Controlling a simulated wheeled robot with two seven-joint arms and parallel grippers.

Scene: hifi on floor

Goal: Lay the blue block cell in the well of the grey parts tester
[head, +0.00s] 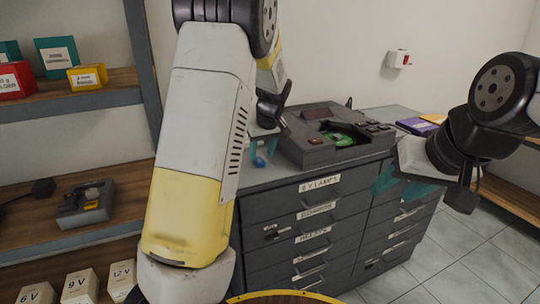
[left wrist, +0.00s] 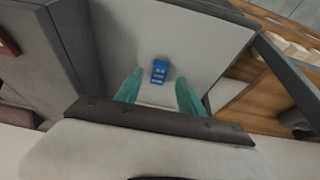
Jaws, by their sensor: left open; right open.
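The blue block cell (head: 260,162) lies on the light top of the drawer cabinet, near its left end. It also shows in the left wrist view (left wrist: 159,72), with pale markings on its face. My left gripper (head: 262,150) is open above the cell, which appears between and just beyond the teal fingertips; no contact is visible. A dark grey tester (head: 305,150) stands on the cabinet to the right of the cell. Its recessed well (head: 345,140) shows something green inside. My right gripper (head: 400,187) is open and empty in front of the cabinet.
The drawer cabinet (head: 310,235) has labelled drawers. Purple and yellow flat items (head: 420,125) lie behind the tester at right. A shelf at left holds coloured boxes (head: 58,57), a smaller grey device (head: 85,205) and voltage-labelled boxes (head: 80,287). My left arm hides part of the shelf.

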